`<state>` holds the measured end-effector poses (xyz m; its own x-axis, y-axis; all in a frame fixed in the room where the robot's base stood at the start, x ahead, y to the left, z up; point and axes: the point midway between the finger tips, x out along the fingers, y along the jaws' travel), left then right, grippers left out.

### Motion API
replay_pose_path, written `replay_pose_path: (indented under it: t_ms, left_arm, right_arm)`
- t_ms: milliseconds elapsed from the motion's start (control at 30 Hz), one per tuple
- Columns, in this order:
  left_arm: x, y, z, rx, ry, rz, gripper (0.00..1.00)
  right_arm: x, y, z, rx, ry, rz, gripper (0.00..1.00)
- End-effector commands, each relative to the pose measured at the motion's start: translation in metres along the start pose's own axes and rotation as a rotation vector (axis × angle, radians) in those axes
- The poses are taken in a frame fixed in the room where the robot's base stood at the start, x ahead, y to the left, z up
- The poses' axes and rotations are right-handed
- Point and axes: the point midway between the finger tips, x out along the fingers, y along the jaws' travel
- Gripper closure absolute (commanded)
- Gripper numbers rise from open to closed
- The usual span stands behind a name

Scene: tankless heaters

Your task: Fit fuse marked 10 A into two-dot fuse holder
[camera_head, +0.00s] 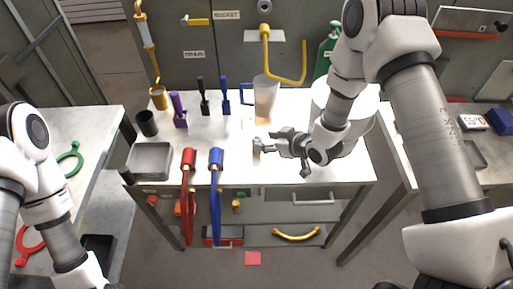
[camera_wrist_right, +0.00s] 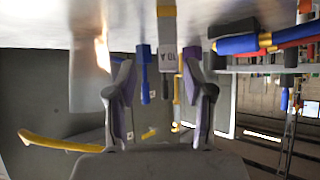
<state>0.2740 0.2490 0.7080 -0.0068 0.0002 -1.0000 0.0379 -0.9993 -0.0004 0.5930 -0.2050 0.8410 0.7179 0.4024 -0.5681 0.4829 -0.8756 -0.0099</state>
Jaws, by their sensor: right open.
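The fingers are open, with a gap on each side of the fuse. A yellow part shows at the fuse's upper end in that view. In the head view my right gripper (camera_head: 270,145) is low over the white table, beside a small grey upright piece that I cannot clearly identify. I cannot make out the two-dot fuse holder. My left arm shows at the left, but its gripper is out of frame.
The white table (camera_head: 335,168) holds a grey tray (camera_head: 150,161), a clear cup (camera_head: 265,98), a purple tool (camera_head: 178,108), and black and blue tools at the back. A white bucket stands behind my right wrist.

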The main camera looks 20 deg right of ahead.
Motion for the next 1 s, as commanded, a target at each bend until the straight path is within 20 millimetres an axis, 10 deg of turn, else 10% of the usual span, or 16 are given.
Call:
replay_pose_path:
  t_ms: [467,633,1000]
  left_arm:
    - [-0.013,0.0,0.001,-0.001,-0.001,0.0,0.54]
    - [-0.013,0.0,0.001,-0.001,-0.001,0.0,0.54]
    - [-0.013,0.0,0.001,-0.001,-0.002,0.0,0.54]
  right_arm:
    - [0.047,-0.002,-0.003,0.0,0.0,-0.001,0.48]
    - [0.047,-0.002,-0.003,0.0,0.0,-0.001,0.97]
    - [0.047,-0.002,-0.003,-0.001,0.001,-0.001,1.0]
